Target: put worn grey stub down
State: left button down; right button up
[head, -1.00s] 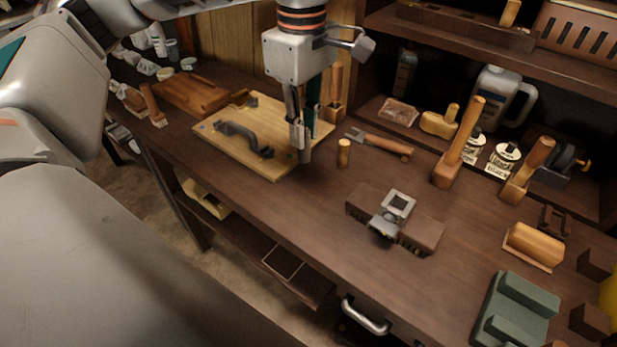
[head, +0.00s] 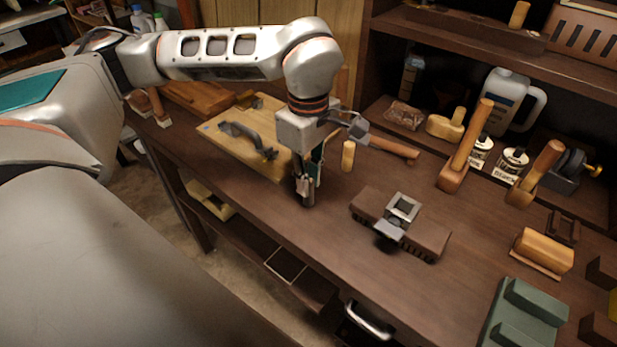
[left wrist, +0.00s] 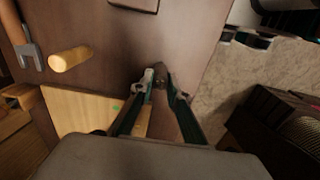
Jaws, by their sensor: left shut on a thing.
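My left gripper (head: 306,192) points down over the workbench (head: 340,215), just in front of the right corner of the pale wooden board (head: 225,135). In the left wrist view the left gripper (left wrist: 160,90) is shut on a narrow grey-brown piece, the worn grey stub (left wrist: 161,76), whose end sticks out past the fingertips. In the head view a dark end of the stub (head: 308,201) shows at the fingertips, close to the bench top. I cannot tell whether it touches the bench. My right gripper is in neither view.
A short wooden peg (head: 348,156) stands behind and right of the gripper. A brown block with a metal fitting (head: 400,212) lies to the right. A dark handle (head: 247,138) lies on the board. Bare bench lies between gripper and block; the front edge is near.

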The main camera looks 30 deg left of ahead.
pick_arm(q)
jog(key=c, duration=2.4)
grip_release()
jog(key=shift+f, duration=0.15)
jog(key=o, duration=0.5)
notch_tip(320, 180, up, 12)
jog(key=shift+r+p, duration=0.2)
jog(key=shift+p, duration=0.15)
